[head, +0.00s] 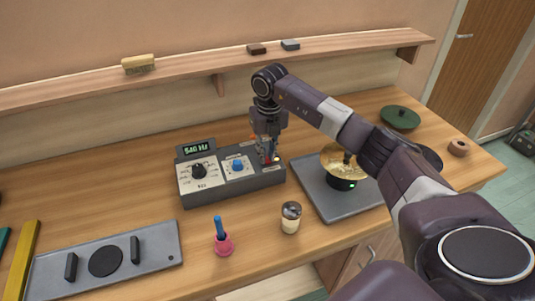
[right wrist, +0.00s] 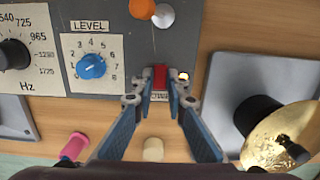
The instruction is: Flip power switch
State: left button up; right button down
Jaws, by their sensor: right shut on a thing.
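A grey control box (head: 230,188) stands on the wooden bench, with a lit display reading about 540 Hz, a black dial and a blue level knob (head: 238,165). The red power switch (right wrist: 160,76) sits at the box's near right part, beside a small glowing lamp (right wrist: 183,76). My right gripper (head: 270,158) reaches down over the right end of the box. In the right wrist view its fingertips (right wrist: 160,94) are closed in on the red switch, one on each side. The switch's lower part and label are partly hidden by the fingers. My left gripper is not in view.
Right of the box, a grey plate (head: 318,190) carries a brass cymbal (head: 340,160) on a black base with a green light. In front stand a lidded jar (head: 291,217) and a pink holder (head: 224,245). A shelf (head: 200,75) runs behind.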

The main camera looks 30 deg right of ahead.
aim_at(268, 161)
dwell(0.4)
jog(key=c, duration=1.9)
grip_release()
jog(key=shift+c, duration=0.2)
jog(key=shift+r, duration=0.1)
notch_tip(268, 161, up, 12)
jog(key=shift+s, duration=0.35)
